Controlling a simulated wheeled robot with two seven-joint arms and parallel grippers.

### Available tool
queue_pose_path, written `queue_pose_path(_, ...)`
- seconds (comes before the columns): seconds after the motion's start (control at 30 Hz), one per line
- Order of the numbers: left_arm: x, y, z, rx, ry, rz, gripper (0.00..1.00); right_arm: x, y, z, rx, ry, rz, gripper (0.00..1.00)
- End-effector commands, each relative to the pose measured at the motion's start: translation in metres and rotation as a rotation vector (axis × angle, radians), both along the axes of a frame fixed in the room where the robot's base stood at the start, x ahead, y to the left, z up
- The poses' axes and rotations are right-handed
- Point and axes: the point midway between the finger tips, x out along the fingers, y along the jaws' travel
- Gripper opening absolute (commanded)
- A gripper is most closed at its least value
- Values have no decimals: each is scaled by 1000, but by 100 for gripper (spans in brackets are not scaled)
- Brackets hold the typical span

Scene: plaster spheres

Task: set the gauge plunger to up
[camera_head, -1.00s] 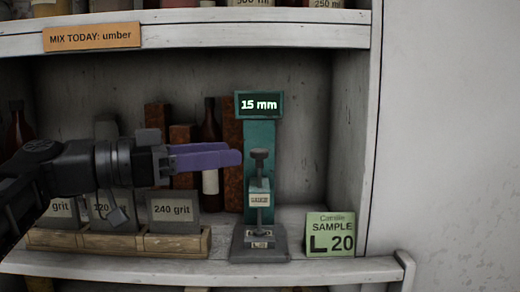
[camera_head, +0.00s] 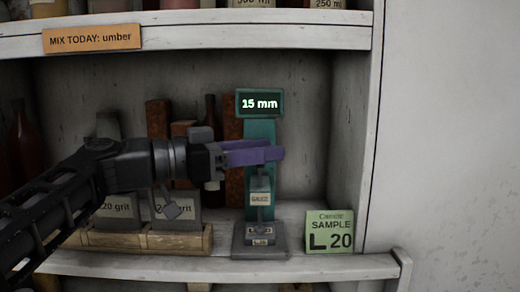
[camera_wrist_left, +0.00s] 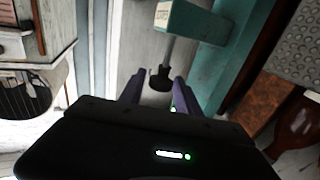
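The gauge (camera_head: 259,172) is a teal upright on a grey base, with a lit display (camera_head: 260,103) reading "15 mm". My left gripper (camera_head: 278,153) reaches in from the left with purple fingers level in front of the upright, hiding the plunger knob in the head view. The left wrist view shows the dark plunger knob (camera_wrist_left: 159,79) and its grey rod (camera_wrist_left: 168,50) at the opening between the two fingertips (camera_wrist_left: 157,86). The fingers are apart, with a gap around the knob; I cannot tell whether either touches it. My right gripper is not in view.
A green sample card (camera_head: 330,232) marked "L 20" stands right of the gauge. Grit blocks in a wooden rack (camera_head: 150,240) stand left, below my arm. Bottles and rusty brown blocks are behind. The shelf above (camera_head: 210,38) limits height.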

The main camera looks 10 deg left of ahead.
Motion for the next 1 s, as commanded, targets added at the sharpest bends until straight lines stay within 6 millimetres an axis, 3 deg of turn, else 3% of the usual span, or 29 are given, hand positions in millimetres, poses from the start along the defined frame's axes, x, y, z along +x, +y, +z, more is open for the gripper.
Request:
queue_pose_path(0.47,0,0,0,0,0,1,0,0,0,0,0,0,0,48)
queue_pose_path(1.0,0,1,0,-1,-1,1,0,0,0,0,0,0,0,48)
